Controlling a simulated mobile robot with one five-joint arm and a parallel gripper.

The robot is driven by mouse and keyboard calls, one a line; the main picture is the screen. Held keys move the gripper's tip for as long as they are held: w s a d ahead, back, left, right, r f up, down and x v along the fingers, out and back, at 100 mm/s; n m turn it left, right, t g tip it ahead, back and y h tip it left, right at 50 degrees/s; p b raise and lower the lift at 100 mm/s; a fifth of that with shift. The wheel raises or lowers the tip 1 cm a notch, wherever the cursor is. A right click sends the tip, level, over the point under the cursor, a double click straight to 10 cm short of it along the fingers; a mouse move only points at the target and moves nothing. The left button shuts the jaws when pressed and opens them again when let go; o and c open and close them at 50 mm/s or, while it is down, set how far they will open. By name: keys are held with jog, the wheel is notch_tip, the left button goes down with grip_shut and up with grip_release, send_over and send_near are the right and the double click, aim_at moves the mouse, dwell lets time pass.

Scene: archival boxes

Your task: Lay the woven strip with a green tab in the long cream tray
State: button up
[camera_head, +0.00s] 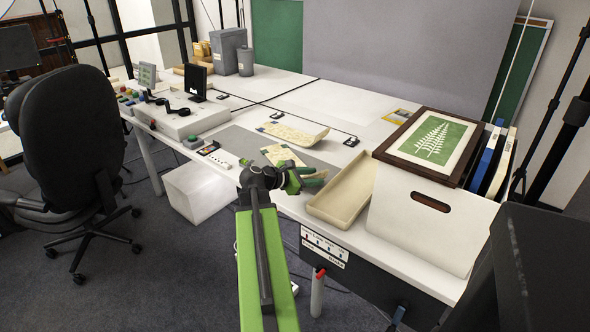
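A cream strip (283,154) lies on the grey mat just behind my gripper. The colour of its end tab is too small to tell, and its near end is partly hidden by my gripper. A second, longer cream strip (296,133) lies farther back, with a small dark tab at its left end and its right end curled up. The long cream tray (318,207) stands at the table's front edge, right of my gripper, and looks empty. My gripper (314,179) is over the table's front part, between the nearer strip and the tray. Whether its fingers hold anything is unclear.
A white box (425,222) with a dark handle slot stands right of the tray, with a framed fern picture (436,140) on top. Grey containers (229,50) stand at the back left. The white table (360,100) has clear room behind the strips.

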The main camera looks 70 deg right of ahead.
jog(key=shift+x, duration=0.95)
jog(key=shift+c, duration=0.4)
jog(key=shift+a, duration=0.1)
grip_shut()
